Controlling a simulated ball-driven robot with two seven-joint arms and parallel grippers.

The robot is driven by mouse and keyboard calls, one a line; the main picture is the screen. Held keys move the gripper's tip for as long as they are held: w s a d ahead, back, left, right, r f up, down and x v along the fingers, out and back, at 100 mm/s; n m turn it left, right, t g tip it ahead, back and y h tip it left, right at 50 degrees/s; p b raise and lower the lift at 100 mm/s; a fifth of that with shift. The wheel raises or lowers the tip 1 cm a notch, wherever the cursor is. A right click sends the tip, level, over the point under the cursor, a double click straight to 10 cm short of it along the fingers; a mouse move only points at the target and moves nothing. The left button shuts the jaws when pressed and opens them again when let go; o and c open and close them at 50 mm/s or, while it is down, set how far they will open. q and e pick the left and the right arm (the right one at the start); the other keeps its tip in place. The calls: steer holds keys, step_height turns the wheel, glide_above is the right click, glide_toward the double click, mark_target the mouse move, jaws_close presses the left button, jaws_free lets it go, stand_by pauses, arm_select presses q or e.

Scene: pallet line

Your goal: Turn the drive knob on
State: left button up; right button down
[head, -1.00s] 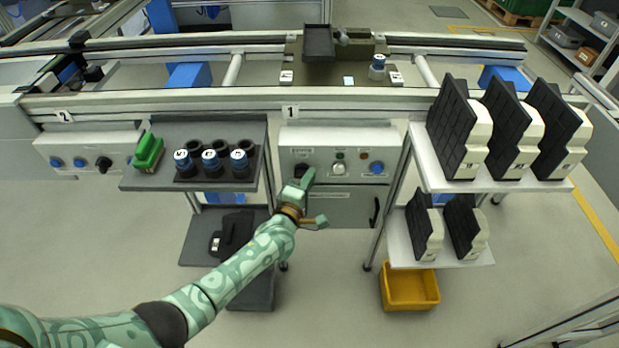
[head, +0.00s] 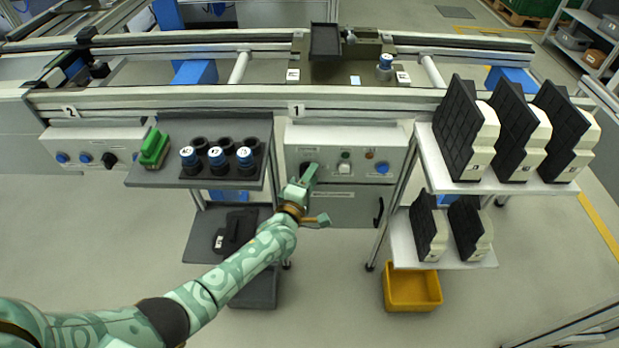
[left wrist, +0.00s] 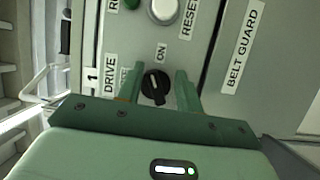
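The drive knob (left wrist: 155,87) is black and round with a pale mark, on the grey panel under the label "1". In the left wrist view the word ON is above it; the label on its left is partly hidden by a finger. My left gripper (left wrist: 159,82) is open, with one green finger on each side of the knob and a gap visible on both sides. In the head view the left gripper (head: 302,184) is in front of the panel, just below the knob (head: 308,168), which it partly hides. My right gripper is not in view.
The panel also has a white button (head: 344,168) and a blue knob (head: 382,168). A shelf with blue-topped cups and a green item (head: 154,148) is at left. A rack of black-and-white parts (head: 515,130) is at right. A yellow bin (head: 412,288) is below.

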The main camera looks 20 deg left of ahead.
arm_select(q)
steer(key=shift+d, duration=0.15)
